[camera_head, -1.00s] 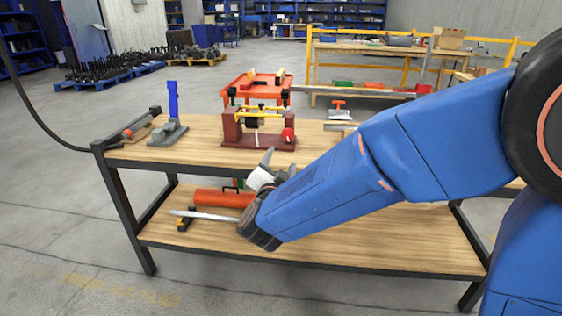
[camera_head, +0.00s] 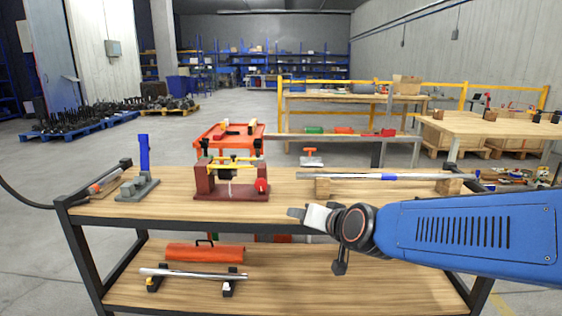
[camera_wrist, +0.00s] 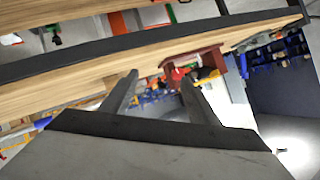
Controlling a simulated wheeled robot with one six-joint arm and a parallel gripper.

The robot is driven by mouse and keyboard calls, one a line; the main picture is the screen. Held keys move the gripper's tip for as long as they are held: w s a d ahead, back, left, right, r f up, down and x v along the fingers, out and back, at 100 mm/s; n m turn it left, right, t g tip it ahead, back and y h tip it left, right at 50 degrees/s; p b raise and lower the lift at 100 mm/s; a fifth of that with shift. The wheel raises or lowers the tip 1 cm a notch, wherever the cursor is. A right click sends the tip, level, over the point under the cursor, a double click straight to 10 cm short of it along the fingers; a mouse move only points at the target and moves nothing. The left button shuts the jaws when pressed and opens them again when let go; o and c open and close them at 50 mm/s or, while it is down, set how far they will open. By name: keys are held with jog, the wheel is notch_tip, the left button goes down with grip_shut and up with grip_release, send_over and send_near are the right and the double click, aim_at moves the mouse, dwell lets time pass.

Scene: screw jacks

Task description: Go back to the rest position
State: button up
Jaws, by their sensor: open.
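My gripper (camera_head: 312,215) is at the front edge of the workbench in the head view, pointing left, with my blue arm reaching in from the right. In the wrist view its two dark fingers (camera_wrist: 160,92) stand apart with nothing between them. A dark red fixture (camera_head: 232,181) with a yellow bar and a red knob stands on the bench top, behind and to the left of my gripper. It also shows beyond the fingers in the wrist view (camera_wrist: 207,65).
The bench top (camera_head: 290,205) also holds a grey stand with a blue post (camera_head: 141,170) and a long rod on wooden blocks (camera_head: 385,177). An orange cart (camera_head: 225,140) stands behind.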

jog(key=s+d+f+g+h, duration=0.2)
jog(key=s+d+f+g, duration=0.1)
jog(key=s+d, duration=0.8)
jog(key=s+d+f+n+g+h, duration=0.1)
jog(key=s+d+f+g+h, duration=0.2)
jog(key=s+d, duration=0.8)
jog(key=s+f+g, duration=0.1)
jog(key=s+f, duration=0.1)
jog(key=s, duration=0.2)
jog(key=shift+f, duration=0.2)
jog(key=shift+w+d+n, duration=0.1)
jog(key=shift+w+n, duration=0.05)
jog(key=shift+n, duration=0.15)
